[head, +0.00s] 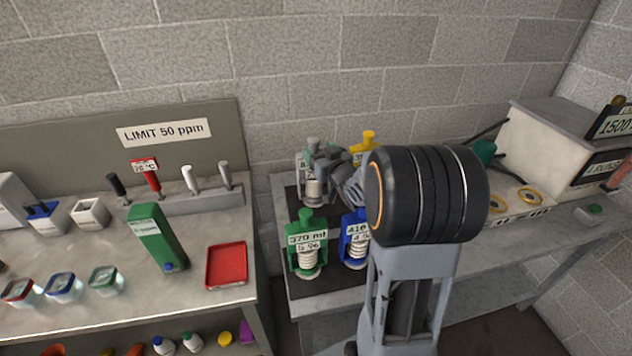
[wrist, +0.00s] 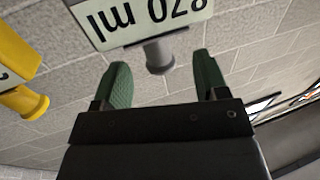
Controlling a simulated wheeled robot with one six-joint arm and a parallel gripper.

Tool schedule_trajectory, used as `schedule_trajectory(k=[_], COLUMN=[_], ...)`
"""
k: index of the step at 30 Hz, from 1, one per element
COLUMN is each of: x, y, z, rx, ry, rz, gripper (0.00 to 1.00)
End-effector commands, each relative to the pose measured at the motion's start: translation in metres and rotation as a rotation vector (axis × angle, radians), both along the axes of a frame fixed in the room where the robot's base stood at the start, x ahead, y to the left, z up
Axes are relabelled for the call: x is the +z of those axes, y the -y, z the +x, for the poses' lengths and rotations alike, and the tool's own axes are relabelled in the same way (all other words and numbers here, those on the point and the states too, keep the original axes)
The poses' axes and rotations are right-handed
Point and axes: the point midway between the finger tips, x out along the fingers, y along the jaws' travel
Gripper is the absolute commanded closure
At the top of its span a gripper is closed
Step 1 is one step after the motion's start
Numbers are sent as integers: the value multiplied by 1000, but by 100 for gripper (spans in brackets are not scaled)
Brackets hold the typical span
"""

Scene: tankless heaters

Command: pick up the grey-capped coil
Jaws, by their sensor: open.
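The grey-capped coil (head: 313,189) stands at the back left of the dark mat on the right-hand bench, partly hidden by my gripper (head: 326,162). In the wrist view its white label (wrist: 150,20) reads 870 ml upside down, and its grey cap (wrist: 158,56) shows between the fingertips. My gripper (wrist: 162,78) is open, with a green-padded finger on either side of the cap. Gaps show between the pads and the cap, and nothing is held.
A yellow-capped coil (head: 368,138) stands to the right, also in the wrist view (wrist: 20,80). Green (head: 306,244) and blue (head: 354,238) coils stand in front. A block wall is close behind. The left bench (head: 120,270) holds a red tray (head: 227,265) and a green bottle.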

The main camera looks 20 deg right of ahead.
Motion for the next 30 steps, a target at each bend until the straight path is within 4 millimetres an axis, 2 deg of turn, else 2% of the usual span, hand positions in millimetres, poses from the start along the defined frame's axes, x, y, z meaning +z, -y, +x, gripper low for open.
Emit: schedule_trajectory(k=[8, 18, 27, 30], x=[0, 0, 0, 0], y=[1, -1, -1, -1], z=[16, 55, 58, 58], rx=[-4, -5, -6, -6], ry=[-3, -2, -2, -2], rz=[0, 1, 1, 1], gripper=[33, 33, 33, 42])
